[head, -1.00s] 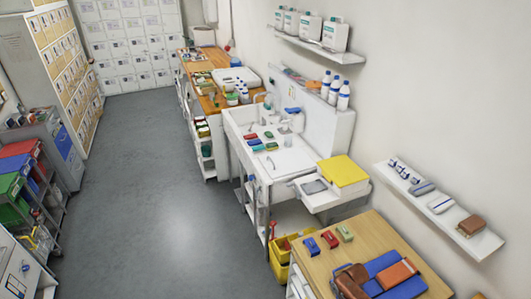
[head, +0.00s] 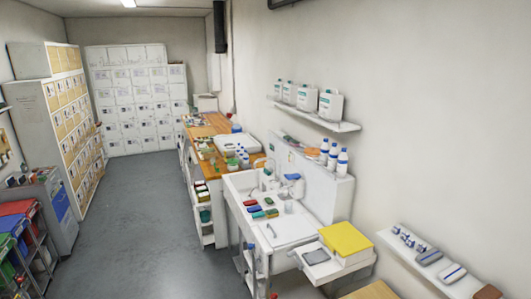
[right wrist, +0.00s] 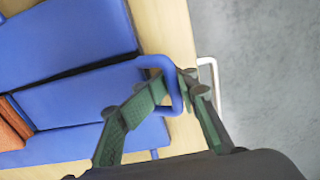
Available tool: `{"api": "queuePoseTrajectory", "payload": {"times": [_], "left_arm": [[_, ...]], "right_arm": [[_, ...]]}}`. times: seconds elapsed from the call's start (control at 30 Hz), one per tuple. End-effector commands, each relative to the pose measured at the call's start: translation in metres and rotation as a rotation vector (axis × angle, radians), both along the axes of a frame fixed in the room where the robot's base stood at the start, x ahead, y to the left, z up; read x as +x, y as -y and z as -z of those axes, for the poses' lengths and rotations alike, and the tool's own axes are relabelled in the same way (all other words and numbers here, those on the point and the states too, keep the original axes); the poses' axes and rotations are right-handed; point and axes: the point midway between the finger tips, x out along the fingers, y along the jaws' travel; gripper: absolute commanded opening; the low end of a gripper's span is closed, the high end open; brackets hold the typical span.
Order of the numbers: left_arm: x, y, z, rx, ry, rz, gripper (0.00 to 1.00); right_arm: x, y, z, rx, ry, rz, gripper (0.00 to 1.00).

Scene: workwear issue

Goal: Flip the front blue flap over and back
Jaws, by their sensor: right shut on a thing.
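In the right wrist view several flat blue panels lie side by side on a light wooden top. The middle blue panel (right wrist: 80,97) has a blue loop handle (right wrist: 155,62) at its right end. My right gripper (right wrist: 175,85) has its green fingertips on either side of the loop's outer bar and is shut on it. I cannot tell which panel is the front flap. The panels are out of the head view. My left gripper is in neither view.
The wooden top (right wrist: 172,22) ends at a right edge with a pale metal handle (right wrist: 208,75), grey floor beyond. An orange-brown item (right wrist: 12,125) lies on the panels at left. The head view shows a sink (head: 290,225), a yellow-topped stack (head: 345,240) and a wall shelf (head: 440,265).

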Motion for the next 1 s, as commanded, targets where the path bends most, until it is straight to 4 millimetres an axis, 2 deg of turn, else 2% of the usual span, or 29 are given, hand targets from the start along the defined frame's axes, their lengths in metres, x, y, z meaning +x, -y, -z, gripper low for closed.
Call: {"api": "queuePoseTrajectory", "payload": {"times": [0.03,0.47,0.73,1.0], "left_arm": [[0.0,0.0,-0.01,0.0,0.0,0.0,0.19],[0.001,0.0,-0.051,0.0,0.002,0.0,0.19],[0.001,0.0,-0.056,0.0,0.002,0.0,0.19],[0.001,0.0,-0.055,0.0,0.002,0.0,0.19]], "right_arm": [[0.003,0.006,-0.012,-0.009,0.005,0.004,0.19],[0.0,0.005,-0.05,-0.007,0.001,0.003,0.19],[-0.001,0.003,-0.069,-0.005,-0.001,0.001,0.19],[-0.001,0.001,-0.07,-0.003,-0.002,0.0,0.19]]}}
